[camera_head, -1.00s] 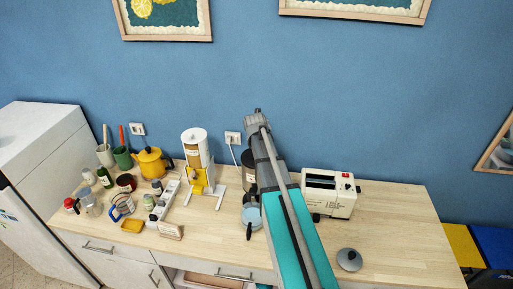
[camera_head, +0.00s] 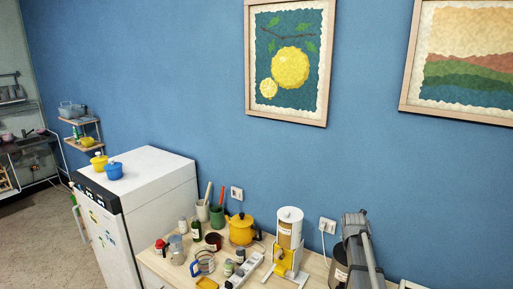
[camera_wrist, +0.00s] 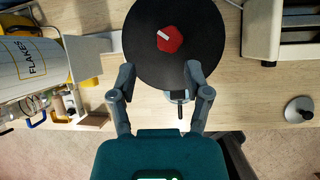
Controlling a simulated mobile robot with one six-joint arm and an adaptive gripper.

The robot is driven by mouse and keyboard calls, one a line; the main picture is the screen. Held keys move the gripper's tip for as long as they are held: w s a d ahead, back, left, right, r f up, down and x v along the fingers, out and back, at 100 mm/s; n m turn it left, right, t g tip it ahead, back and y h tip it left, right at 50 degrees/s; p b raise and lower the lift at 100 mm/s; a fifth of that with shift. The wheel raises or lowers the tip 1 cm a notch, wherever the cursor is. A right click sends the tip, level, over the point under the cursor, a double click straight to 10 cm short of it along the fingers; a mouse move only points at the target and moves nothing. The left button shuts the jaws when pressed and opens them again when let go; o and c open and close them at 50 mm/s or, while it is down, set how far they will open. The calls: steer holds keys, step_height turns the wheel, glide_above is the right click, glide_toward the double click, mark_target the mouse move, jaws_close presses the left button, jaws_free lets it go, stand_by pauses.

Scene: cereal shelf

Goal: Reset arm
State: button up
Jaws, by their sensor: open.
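My gripper (camera_wrist: 160,72) is open and empty in the wrist view, its two fingers spread apart. It hangs above the counter, with a black round object with a red knob (camera_wrist: 150,40) in view beyond and between the fingertips. I cannot tell the distance between them. In the head view my arm shows at the lower right, and the gripper's fingers are not clear there. The white cereal dispenser (camera_head: 290,228) stands left of my arm; its FLAKES label side shows in the wrist view (camera_wrist: 30,65).
A white fridge (camera_head: 150,175) stands left. A white toaster (camera_wrist: 282,35) and grey lid (camera_wrist: 299,110) lie right.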

steer(key=s+a+f+m+g+y+b, duration=0.1)
steer(key=s+a+f+m+g+b, duration=0.2)
steer(key=s+a+f+m+b, duration=0.7)
steer(key=s+a+f+m+g+y+b, duration=0.2)
steer(key=s+a+f+m+b, duration=0.8)
steer(key=s+f+m+b, duration=0.2)
step_height(320, 180, down, 4)
steer(key=s+m, duration=0.2)
steer(key=m, duration=0.4)
steer(key=shift+s+g, duration=0.2)
steer(key=shift+g, duration=0.2)
steer(key=w+d+r+m+t+y+p, duration=0.2)
steer(key=w+d+r+m+p, duration=0.9)
steer(key=d+r+m+p, duration=0.1)
steer(key=w+d+r+m+t+y+p, duration=0.2)
steer(key=w+d+r+m+t+p, duration=0.1)
steer(key=w+d+r+m+p, duration=0.8)
steer(key=d+r+m+p, duration=0.2)
steer(key=d+r+m, duration=0.1)
steer(key=r+m, duration=0.2)
steer(key=shift+w+r, duration=0.25)
steer(key=shift+r, duration=0.15)
